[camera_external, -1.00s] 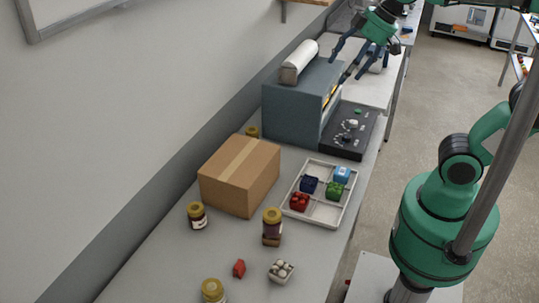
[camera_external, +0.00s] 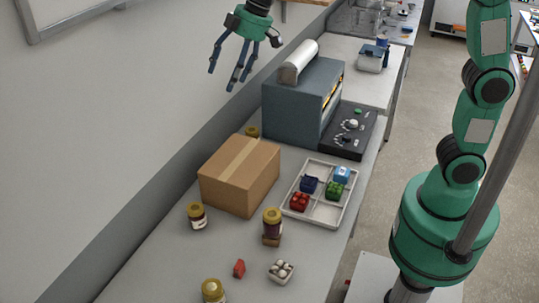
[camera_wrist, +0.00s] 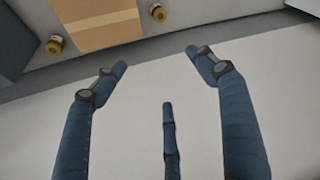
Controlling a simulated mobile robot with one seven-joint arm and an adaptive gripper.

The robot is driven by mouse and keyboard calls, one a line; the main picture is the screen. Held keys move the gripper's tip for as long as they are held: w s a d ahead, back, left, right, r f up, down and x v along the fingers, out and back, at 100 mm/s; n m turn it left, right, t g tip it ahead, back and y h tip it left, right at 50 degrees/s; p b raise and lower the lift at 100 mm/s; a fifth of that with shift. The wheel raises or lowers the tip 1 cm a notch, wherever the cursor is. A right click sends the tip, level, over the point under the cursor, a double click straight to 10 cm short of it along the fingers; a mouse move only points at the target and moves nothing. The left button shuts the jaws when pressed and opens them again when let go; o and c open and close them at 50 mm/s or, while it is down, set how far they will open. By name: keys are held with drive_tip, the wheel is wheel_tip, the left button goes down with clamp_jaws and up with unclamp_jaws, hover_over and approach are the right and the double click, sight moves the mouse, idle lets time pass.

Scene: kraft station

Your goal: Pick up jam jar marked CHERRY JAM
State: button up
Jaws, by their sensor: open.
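Several jam jars with yellow lids stand on the bench. One dark jar with a pale label (camera_external: 197,217) is at the box's near left corner, another (camera_external: 272,222) is right of it on a small brown block, and one (camera_external: 213,291) is at the bottom edge. A fourth (camera_external: 252,132) is mostly hidden behind the box. No label is readable. My gripper (camera_external: 229,76) is open and empty, high above the box and left of the oven, fingers pointing down. The wrist view shows its spread fingers (camera_wrist: 157,70) and two jars (camera_wrist: 54,44) (camera_wrist: 158,12) beyond them.
A closed cardboard box (camera_external: 238,175) sits among the jars. A grey oven-like unit (camera_external: 300,105) stands behind it. The wall borders the left.

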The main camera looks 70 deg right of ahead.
drive_tip(key=w+a+f+n, duration=0.2)
drive_tip(key=w+a+f, duration=0.3)
drive_tip(key=w+a, duration=0.35)
hover_over(197, 207)
drive_tip(key=shift+g, duration=0.3)
wheel_tip(197, 207, down, 33)
drive_tip(key=shift+s+d+r, duration=0.15)
drive_tip(key=shift+f+y, duration=0.3)
drive_tip(key=shift+f, duration=0.15)
drive_tip(key=shift+f, duration=0.15)
drive_tip(key=shift+f, duration=2.2)
drive_tip(key=shift+f, duration=0.1)
